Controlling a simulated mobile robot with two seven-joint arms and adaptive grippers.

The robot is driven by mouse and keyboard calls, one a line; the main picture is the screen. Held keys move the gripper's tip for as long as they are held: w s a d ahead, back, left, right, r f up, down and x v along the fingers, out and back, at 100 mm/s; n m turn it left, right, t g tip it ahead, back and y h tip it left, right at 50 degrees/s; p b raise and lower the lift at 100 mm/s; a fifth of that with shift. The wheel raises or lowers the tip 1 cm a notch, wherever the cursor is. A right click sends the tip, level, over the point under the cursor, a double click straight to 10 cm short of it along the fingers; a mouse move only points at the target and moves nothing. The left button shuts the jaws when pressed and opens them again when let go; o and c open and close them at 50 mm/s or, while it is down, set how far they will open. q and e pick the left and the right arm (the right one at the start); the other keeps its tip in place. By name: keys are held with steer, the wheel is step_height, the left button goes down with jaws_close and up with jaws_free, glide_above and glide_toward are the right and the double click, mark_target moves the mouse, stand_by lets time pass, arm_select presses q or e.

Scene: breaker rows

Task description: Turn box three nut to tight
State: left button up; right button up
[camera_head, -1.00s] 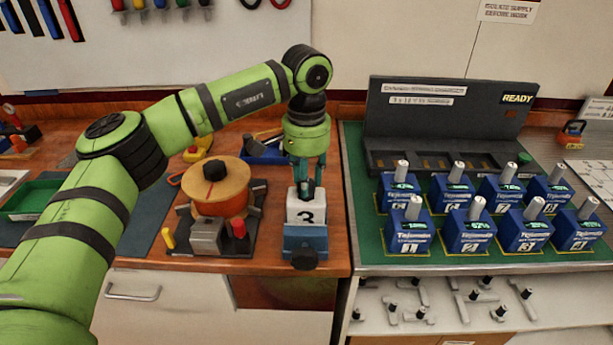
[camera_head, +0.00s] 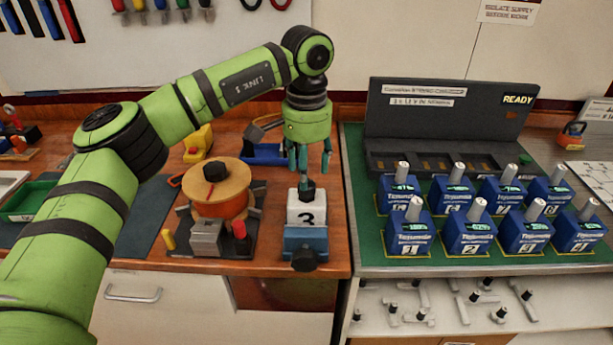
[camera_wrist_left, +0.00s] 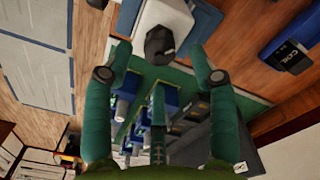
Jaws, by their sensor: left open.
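My left gripper (camera_head: 314,168) is open just above and behind the nut, fingers pointing down. In the left wrist view the open fingers (camera_wrist_left: 160,76) are spread wide, with the black nut (camera_wrist_left: 160,43) between and beyond their tips, not gripped. The white block (camera_wrist_left: 165,12) is partly cut off there. My right gripper is not in view.
An orange spool (camera_head: 216,185) on a dark plate stands left of box three. To the right, blue breaker boxes (camera_head: 468,235) with upright handles fill a green mat before a dark READY panel (camera_head: 430,120).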

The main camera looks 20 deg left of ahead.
arm_select(q)
step_height(320, 180, up, 9)
stand_by(0.3)
steer(key=shift+f, duration=0.1)
